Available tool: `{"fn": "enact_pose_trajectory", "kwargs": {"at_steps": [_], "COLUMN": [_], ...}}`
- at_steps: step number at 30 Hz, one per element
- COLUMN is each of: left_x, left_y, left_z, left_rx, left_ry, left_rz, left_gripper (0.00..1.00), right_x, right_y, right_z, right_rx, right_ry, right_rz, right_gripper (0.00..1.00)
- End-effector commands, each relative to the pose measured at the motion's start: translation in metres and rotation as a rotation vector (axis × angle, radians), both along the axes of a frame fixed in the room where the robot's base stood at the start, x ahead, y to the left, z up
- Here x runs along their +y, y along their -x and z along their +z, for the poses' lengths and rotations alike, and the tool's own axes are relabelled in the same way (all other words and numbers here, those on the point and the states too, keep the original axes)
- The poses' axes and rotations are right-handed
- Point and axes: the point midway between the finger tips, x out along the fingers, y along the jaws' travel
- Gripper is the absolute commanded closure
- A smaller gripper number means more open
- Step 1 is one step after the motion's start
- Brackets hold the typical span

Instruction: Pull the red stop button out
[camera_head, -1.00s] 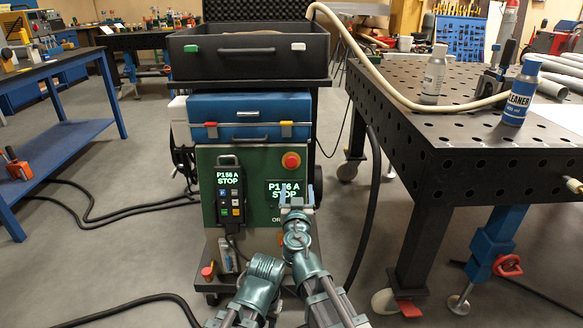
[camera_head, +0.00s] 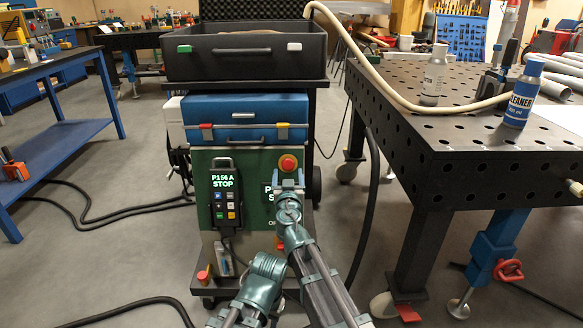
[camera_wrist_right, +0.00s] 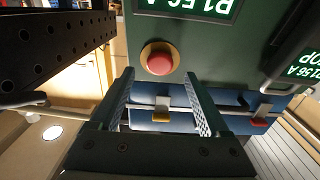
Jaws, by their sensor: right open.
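The red stop button (camera_head: 288,163) is a round red knob on a yellow-orange ring, on the upper right of the green cabinet front (camera_head: 250,170). In the right wrist view the red button (camera_wrist_right: 160,62) lies just past the fingertips, roughly centred between them. My left gripper is not in view.
A blue case (camera_head: 250,108) and a black tray (camera_head: 220,68) sit above. A perforated black table (camera_head: 450,135) stands at the right, with a dark hose (camera_head: 368,210) between it and the cabinet.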

Motion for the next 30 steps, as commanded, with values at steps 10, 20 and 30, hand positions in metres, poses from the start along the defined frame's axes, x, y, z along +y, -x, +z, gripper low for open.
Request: {"fn": "enact_pose_trajectory", "kwargs": {"at_steps": [10,20,30], "left_x": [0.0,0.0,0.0], "left_y": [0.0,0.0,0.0], "left_z": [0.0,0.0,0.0], "left_rx": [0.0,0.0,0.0], "left_ry": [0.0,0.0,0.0], "left_rz": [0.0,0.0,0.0], "left_gripper": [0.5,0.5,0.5], "right_x": [0.008,0.007,0.007], "right_y": [-0.033,-0.032,-0.032], "right_z": [0.0,0.0,0.0], "right_rx": [0.0,0.0,0.0], "right_ry": [0.0,0.0,0.0], "right_rz": [0.004,0.004,0.003], "right_gripper": [0.2,0.42,1.0]}}
